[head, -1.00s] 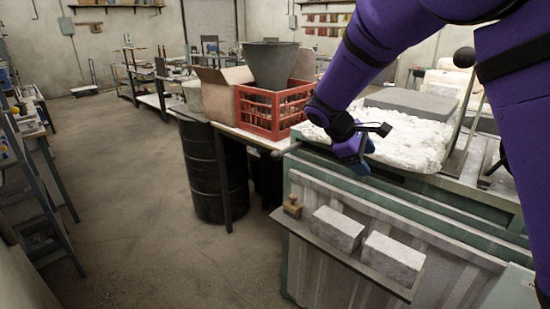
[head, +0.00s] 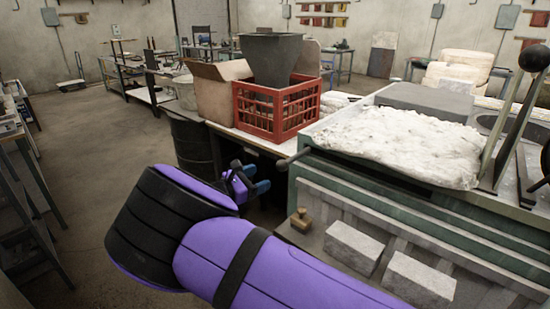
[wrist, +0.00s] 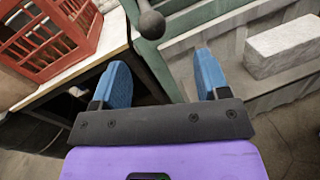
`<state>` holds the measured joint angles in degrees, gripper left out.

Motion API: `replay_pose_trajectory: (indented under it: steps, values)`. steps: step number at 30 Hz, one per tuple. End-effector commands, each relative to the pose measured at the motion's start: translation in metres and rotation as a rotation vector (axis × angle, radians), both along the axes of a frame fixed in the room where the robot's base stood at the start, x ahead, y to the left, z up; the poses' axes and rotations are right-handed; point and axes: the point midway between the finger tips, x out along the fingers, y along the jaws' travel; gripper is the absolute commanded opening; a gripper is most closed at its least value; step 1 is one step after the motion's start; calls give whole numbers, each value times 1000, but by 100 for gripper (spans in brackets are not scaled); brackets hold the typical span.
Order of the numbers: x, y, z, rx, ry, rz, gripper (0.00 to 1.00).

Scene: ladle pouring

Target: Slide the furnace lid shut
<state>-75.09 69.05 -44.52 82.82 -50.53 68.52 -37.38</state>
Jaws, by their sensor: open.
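The furnace (head: 400,205) is a green, ribbed body at the right of the head view. A round opening (head: 492,122) shows partly behind the lid's right side. A grey rod with a ball end (head: 284,163) sticks out from the furnace's left side; the ball also shows in the wrist view (wrist: 151,24). My gripper (head: 252,178) is open and empty, left of the furnace and near the ball end. In the wrist view the ball lies beyond the blue fingertips (wrist: 162,65), roughly between them, apart from both.
A red crate (head: 272,118) holding a grey hopper stands on the bench left of the furnace. Two pale blocks (head: 420,278) and a small brass piece (head: 301,220) sit on the front ledge. Upright levers (head: 515,115) stand at the right. The floor at left is clear.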

Motion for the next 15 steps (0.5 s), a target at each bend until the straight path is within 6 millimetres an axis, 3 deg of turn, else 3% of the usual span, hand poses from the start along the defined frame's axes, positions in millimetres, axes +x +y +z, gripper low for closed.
replay_pose_trajectory:
  steps: [5,15]
  values:
    - [1,3,-3,-20,-3,14,68]
    - [35,-38,-3,-20,-2,11,68]
